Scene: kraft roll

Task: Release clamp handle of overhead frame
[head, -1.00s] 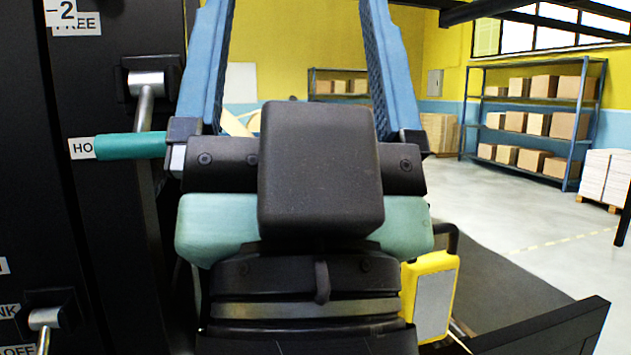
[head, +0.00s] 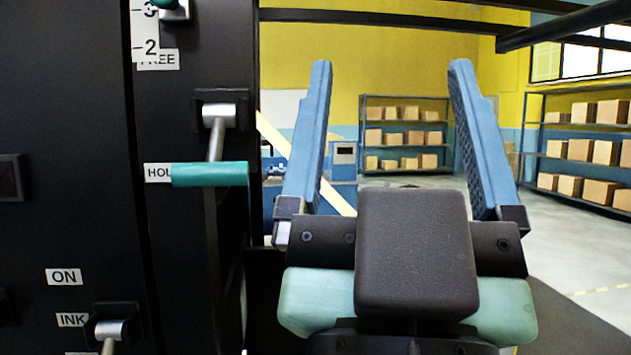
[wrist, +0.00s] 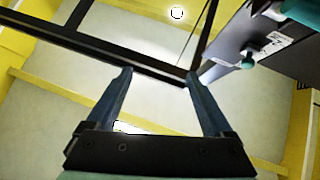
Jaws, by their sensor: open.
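The clamp handle, a teal grip (head: 210,175) on a grey metal lever, sits on the black machine panel (head: 190,270) at the left of the head view. Its grip is level with the HOLD label (head: 158,173), below the partly covered FREE label (head: 158,60). My gripper (head: 390,85) is open and empty, with two blue fingers pointing up, to the right of the handle and apart from it. In the wrist view my gripper (wrist: 157,80) shows the open fingers with nothing between them. A teal knob (wrist: 248,62) shows on the dark panel there.
A second lever (head: 108,330) is at the lower left by the INK and ON labels. A number scale with a teal knob (head: 165,4) is at the top. Dark overhead bars (head: 565,24) cross the upper right. Shelves with boxes (head: 405,135) stand far behind.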

